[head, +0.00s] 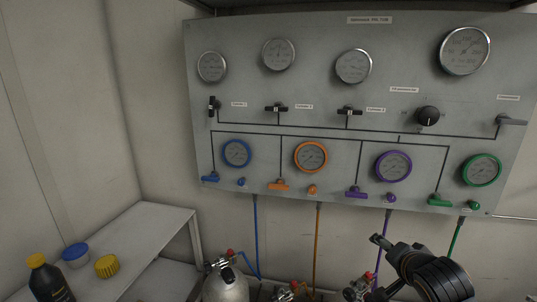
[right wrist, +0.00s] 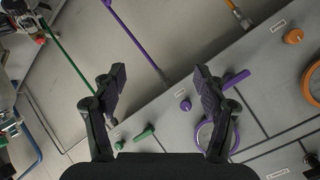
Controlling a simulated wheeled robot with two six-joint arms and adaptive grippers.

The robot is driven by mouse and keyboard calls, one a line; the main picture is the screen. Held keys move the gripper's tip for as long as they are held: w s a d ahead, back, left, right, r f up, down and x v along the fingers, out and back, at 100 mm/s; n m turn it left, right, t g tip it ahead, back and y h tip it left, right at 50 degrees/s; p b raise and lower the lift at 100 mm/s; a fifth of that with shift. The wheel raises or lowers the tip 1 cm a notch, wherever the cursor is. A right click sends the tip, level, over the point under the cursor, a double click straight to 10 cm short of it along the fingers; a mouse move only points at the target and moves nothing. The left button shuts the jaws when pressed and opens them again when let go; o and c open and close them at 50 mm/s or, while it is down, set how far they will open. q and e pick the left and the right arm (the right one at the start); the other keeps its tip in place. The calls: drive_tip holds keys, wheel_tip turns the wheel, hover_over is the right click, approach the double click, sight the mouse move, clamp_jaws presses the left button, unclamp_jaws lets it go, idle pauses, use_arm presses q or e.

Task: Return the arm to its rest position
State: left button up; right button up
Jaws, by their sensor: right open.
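My right gripper (head: 380,266) is at the lower right of the head view, in front of and below the grey air panel (head: 330,95). In the right wrist view its two fingers (right wrist: 158,82) are spread wide, with nothing between them. It appears to be clear of the panel. Beyond the fingers, the wrist view shows the purple hose (right wrist: 135,40), the purple handle (right wrist: 237,78) and the purple-ringed gauge (right wrist: 204,135). My left gripper is in neither view.
Gas cylinders (head: 226,284) with red-knobbed valves stand below the panel, joined to blue, orange, purple and green hoses.

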drive_tip(key=s+a+f+n+g, duration=0.2)
drive_tip(key=s+f+n+g, duration=0.15)
drive_tip(key=s+f, duration=0.45)
drive_tip(key=s+a+f+n+g+y, duration=0.1)
drive_tip(key=s+a+f+n+g, duration=0.1)
drive_tip(key=s+f+n, duration=0.4)
drive_tip(key=s+a+f+n+g, duration=0.2)
drive_tip(key=s+a+f, duration=0.1)
drive_tip(key=s+f, duration=0.7)
wheel_tip(320, 180, down, 22)
drive_tip(key=s+d+g+p, duration=0.1)
drive_tip(key=d+g, duration=0.1)
drive_tip(key=d, duration=0.1)
drive_tip(key=s+d+f+p, duration=0.1)
drive_tip(key=s+f, duration=1.6)
drive_tip(key=s, duration=0.2)
drive_tip(key=shift+s+f+g, duration=0.15)
drive_tip(key=shift+s+g, duration=0.15)
drive_tip(key=shift+g, duration=0.05)
drive_tip(key=shift+d, duration=0.1)
drive_tip(key=shift+m, duration=0.25)
